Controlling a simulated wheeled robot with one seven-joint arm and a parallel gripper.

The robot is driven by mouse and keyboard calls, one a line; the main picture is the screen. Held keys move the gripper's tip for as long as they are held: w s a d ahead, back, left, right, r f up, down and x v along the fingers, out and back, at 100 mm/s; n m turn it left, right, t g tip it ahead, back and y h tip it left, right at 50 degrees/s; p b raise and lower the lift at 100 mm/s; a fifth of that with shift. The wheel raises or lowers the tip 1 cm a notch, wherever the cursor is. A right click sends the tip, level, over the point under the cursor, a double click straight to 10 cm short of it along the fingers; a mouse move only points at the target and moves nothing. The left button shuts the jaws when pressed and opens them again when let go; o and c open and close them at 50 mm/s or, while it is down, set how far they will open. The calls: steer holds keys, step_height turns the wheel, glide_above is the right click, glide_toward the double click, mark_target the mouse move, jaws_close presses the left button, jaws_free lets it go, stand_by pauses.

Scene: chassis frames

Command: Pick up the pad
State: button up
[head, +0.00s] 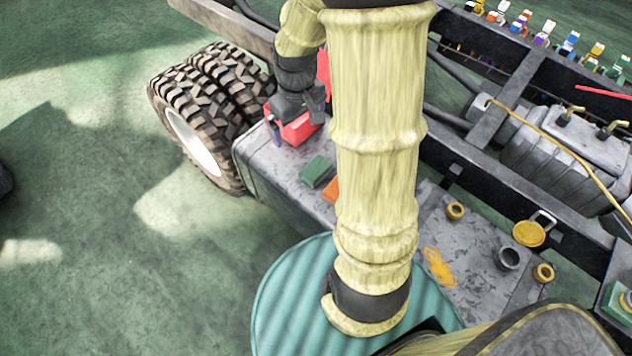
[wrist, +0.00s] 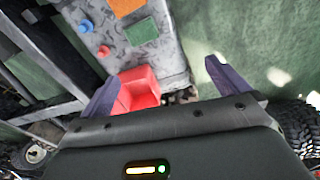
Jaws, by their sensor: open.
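A flat green rectangular pad (head: 316,171) lies on the grey top of the chassis tank, and it also shows near the top of the wrist view (wrist: 141,31). A flat orange piece (head: 331,188) lies beside it, partly hidden by my arm in the head view; it shows more fully in the wrist view (wrist: 125,7). I cannot tell which of the two the task calls the pad. My gripper (head: 294,120) is open above a red open box (head: 297,130), apart from both pieces. In the wrist view the red box (wrist: 138,88) shows between the spread fingers (wrist: 162,72).
A large double tyre (head: 210,105) stands left of the tank. Yellow and black ring-shaped caps (head: 509,258) and a yellow round cap (head: 529,233) sit to the right. Dark frame rails (head: 490,165) run along the right. Green floor is open at left.

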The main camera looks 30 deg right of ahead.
steer(key=n+g+b, duration=0.1)
steer(key=b, duration=0.5)
glide_above(316, 166)
step_height(316, 166, down, 10)
steer(key=f, duration=0.1)
steer(key=shift+r+n, duration=0.15)
steer(key=shift+n, duration=0.15)
step_height(316, 166, down, 12)
steer(key=b, duration=0.3)
